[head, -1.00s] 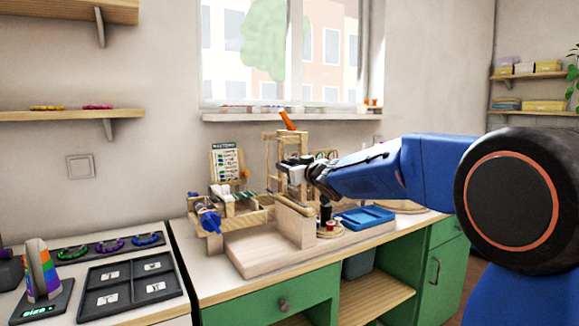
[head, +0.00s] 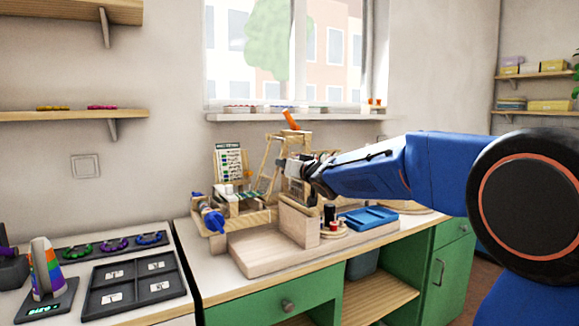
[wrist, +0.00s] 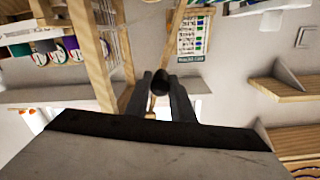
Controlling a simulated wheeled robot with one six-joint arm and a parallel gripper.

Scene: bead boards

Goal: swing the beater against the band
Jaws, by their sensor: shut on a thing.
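A small wooden loom (head: 247,217) stands on the worktop. Its beater (head: 267,165) is a slim wooden frame, tilted in the head view. A narrow green and white band (head: 238,196) runs at the loom's left part, near a blue roller (head: 212,220). My gripper (head: 281,163) is at the beater's right side. In the wrist view my gripper (wrist: 160,84) is shut on a dark round knob (wrist: 160,82), which seems to belong to the beater. A slanting wooden bar (wrist: 139,97) shows behind it. Whether the beater touches the band cannot be told.
A blue tray (head: 368,217) and spools (head: 330,215) stand right of the loom. A chart (head: 229,162) stands behind it. A black tray (head: 135,283) lies on the left counter. A shelf (head: 60,115) hangs on the wall.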

